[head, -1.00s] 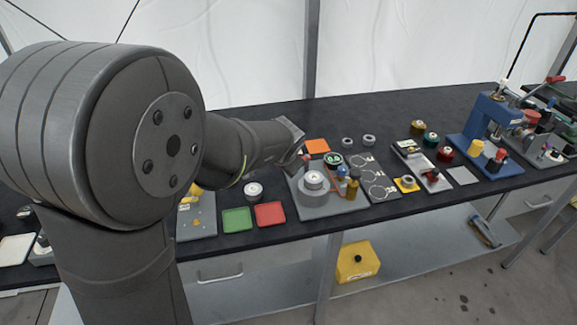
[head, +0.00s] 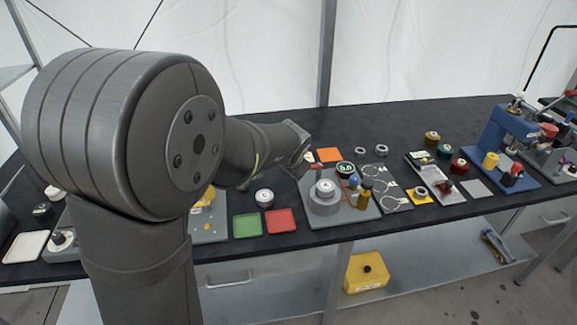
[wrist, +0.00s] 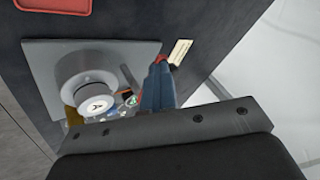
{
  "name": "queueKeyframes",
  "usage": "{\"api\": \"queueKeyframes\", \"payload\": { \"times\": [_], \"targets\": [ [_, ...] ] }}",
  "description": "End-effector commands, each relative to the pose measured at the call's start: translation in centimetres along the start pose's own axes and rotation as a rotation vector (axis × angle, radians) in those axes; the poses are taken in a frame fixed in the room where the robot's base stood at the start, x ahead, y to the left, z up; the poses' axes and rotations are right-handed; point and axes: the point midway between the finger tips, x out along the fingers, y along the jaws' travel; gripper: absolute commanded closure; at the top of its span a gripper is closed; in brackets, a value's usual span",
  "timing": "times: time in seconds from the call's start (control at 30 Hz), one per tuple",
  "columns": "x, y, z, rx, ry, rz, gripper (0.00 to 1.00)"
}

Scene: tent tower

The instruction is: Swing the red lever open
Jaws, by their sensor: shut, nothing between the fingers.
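A grey plate (head: 310,210) on the black bench carries a grey round body with a white cap (head: 326,187). A red piece (head: 315,166), which looks like the lever's handle, shows at the plate's back left, beside my arm's end. In the wrist view the red piece (wrist: 160,60) lies at the tips of my gripper (wrist: 157,75). The fingers look dark blue and closed together, with nothing held between them. Whether they touch the red piece is not clear. The lever's pivot and arm are mostly hidden.
A red tray (head: 281,221) and a green tray (head: 247,225) lie left of the plate. An orange square (head: 329,155) lies behind it. A brown bottle (head: 365,194) and small parts crowd its right side. A cream tag (wrist: 180,52) is close to the fingers.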

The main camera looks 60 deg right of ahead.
Motion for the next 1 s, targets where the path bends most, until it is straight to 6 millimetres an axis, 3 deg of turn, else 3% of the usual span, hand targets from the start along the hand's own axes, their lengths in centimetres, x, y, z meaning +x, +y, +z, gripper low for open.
{"api": "queueKeyframes", "payload": {
  "times": [0.17, 0.4, 0.8, 1.0],
  "targets": [
    [-0.3, 0.1, 0.2, -0.002, 0.003, -0.003, 1.00],
    [-3.1, 2.7, 1.9, -0.001, 0.004, -0.003, 1.00],
    [-9.7, 0.8, 3.0, -0.001, 0.003, -0.002, 1.00],
    [-11.6, 0.3, 3.4, -0.001, 0.001, -0.002, 1.00]
  ]
}}
